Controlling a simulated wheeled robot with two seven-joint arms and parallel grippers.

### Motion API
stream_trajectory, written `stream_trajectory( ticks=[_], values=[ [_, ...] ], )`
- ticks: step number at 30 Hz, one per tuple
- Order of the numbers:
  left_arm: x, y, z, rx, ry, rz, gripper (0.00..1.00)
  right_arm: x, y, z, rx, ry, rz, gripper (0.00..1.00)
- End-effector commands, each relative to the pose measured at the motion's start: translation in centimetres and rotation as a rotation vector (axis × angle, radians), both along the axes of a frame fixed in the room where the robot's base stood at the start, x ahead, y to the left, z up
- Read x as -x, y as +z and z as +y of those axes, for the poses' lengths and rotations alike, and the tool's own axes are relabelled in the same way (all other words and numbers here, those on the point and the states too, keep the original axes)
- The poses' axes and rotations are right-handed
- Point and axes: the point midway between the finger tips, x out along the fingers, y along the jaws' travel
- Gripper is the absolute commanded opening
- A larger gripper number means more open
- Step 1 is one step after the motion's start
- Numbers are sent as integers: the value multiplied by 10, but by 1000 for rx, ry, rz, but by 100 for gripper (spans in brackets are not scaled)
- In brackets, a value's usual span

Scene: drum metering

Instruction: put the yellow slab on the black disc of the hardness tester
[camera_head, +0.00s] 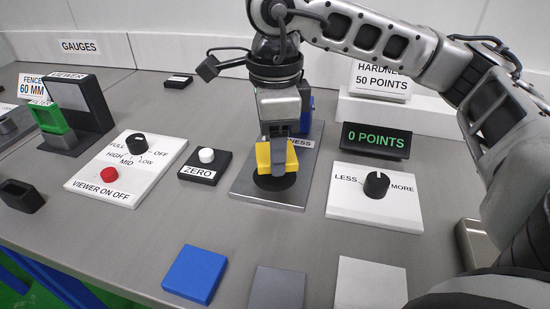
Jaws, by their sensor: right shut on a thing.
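The yellow slab (264,158) is held between the fingers of my right gripper (279,145), which points down over the hardness tester (248,190). The black disc (274,182) shows just below the slab, on the grey plate of the tester, and the slab hides its back part. I cannot tell whether the slab touches the disc or hangs slightly above it. The gripper hides part of the tester's label and of its blue upright (306,112). My left gripper is not in view.
A display (375,141) reading "0 POINTS" and a LESS/MORE knob panel (400,213) stand right of the tester. A ZERO button box (205,166) is on its left. Blue (195,273), grey (277,288) and white (370,284) squares lie at the front edge.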

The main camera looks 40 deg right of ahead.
Motion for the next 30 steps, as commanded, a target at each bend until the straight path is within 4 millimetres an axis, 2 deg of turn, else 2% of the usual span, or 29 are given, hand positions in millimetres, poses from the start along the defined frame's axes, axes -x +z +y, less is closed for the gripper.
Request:
stream_trajectory(
  ticks=[6, 17, 18, 20, 30],
  values=[
    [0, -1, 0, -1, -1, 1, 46, 0, -30, -1, 0, -1, 1, 27],
    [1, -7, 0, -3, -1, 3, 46, 0, -36, -1, -1, -2, 0, 27],
    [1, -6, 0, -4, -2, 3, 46, 0, -34, -1, -1, -2, 0, 62],
    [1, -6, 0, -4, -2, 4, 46, 0, -34, -1, -1, -2, 0, 76],
    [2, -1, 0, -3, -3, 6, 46, 0, -29, -1, 0, -2, 0, 76]
  ],
)
